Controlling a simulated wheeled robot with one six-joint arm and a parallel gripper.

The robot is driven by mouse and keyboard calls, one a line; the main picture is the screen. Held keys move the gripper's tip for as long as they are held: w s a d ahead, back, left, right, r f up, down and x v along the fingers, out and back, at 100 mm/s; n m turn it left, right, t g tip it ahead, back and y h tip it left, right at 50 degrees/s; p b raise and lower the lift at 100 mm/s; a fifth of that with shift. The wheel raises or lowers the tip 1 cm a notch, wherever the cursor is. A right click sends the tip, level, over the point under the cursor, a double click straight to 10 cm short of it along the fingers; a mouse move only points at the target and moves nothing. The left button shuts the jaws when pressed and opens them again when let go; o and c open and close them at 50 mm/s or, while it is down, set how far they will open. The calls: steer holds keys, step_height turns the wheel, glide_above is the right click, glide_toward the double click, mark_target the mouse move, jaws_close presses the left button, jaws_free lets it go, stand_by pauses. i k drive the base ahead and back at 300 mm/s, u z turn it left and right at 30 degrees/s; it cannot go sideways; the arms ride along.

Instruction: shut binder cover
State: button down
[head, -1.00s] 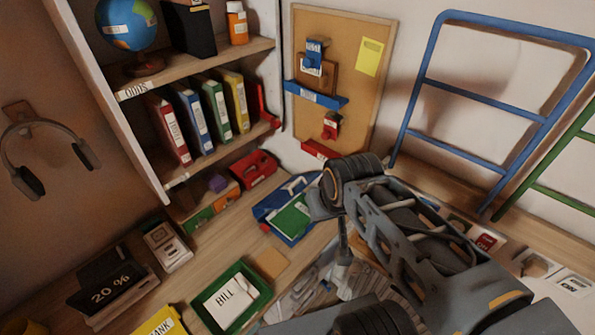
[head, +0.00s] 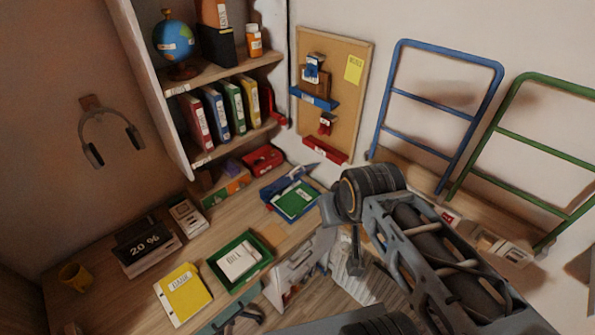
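A blue binder-like object (head: 268,190) lies at the back of the desk, with a green sheet or panel (head: 297,202) in front. A blue part stands tilted up behind the green one; I cannot tell surely whether this is its cover. A yellow folder (head: 184,293) with a white label and a pale holed edge lies flat at the desk's front. My arm reaches in from the lower right. My gripper (head: 354,262) seems to hang below the arm's dark joint, right of the desk items and apart from both. Its fingers are too unclear to read.
A green tray (head: 263,265) with a paper marked BILL lies mid-desk. Upright binders (head: 236,108) fill a shelf. Blue (head: 432,83) and green (head: 556,141) rail frames stand right.

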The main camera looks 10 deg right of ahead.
mark_target(289, 177)
steer(key=u, duration=0.15)
steer(key=i, duration=0.75)
steer(key=u, duration=0.6)
